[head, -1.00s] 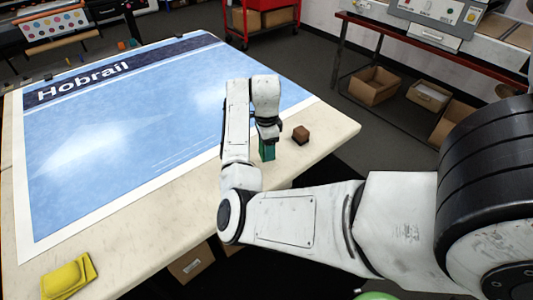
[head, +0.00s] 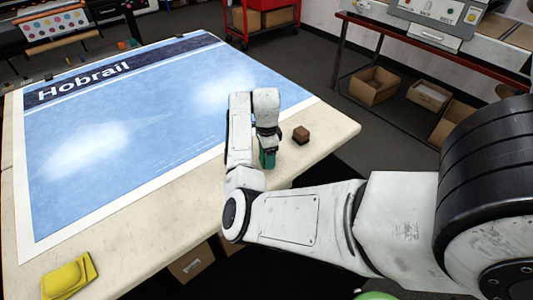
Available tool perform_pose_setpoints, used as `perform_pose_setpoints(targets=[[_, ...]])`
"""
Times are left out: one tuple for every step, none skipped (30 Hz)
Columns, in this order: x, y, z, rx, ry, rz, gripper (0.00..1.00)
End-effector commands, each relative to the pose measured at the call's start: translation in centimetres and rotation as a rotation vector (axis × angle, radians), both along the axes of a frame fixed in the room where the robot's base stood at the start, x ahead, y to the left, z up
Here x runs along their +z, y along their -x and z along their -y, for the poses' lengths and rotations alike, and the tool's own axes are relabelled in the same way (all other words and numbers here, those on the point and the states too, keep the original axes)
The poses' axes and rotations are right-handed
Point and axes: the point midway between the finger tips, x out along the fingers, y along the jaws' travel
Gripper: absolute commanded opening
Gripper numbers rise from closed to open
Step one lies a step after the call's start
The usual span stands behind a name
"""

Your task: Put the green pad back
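The green pad (head: 268,160) is a small upright green block near the table's front right edge. My gripper (head: 267,150) is above it, pointing down, with its fingers around the pad's upper part. The gripper appears shut on the pad, though the fingers are small and partly hidden by my own wrist. I cannot tell whether the pad's lower end touches the tabletop.
A large blue "Hobrail" sheet (head: 120,150) covers most of the table. A folded yellow cloth (head: 68,277) lies at the near left corner. The pale table border (head: 150,222) between is clear.

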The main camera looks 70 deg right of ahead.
Motion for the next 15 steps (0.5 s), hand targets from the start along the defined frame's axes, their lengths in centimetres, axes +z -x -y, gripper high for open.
perform_pose_setpoints(targets=[[0.0,0.0,0.0,0.0,0.0,0.0,0.78],[0.0,0.0,0.0,0.0,0.0,0.0,0.81],[0.0,0.0,0.0,0.0,0.0,0.0,0.83],[0.0,0.0,0.0,0.0,0.0,0.0,0.83],[0.0,0.0,0.0,0.0,0.0,0.0,0.83],[0.0,0.0,0.0,0.0,0.0,0.0,0.83],[0.0,0.0,0.0,0.0,0.0,0.0,0.83],[0.0,0.0,0.0,0.0,0.0,0.0,0.83],[0.1,0.0,0.0,0.0,0.0,0.0,0.83],[0.1,0.0,0.0,0.0,0.0,0.0,0.83],[0.3,0.0,0.0,0.0,0.001,0.001,0.83],[0.5,0.0,0.0,0.0,0.001,0.001,0.83],[0.7,0.0,0.0,-0.001,0.002,0.001,0.83],[1.1,0.0,0.0,-0.001,0.002,0.001,0.83],[1.6,0.0,0.1,-0.001,0.003,0.001,0.83]])
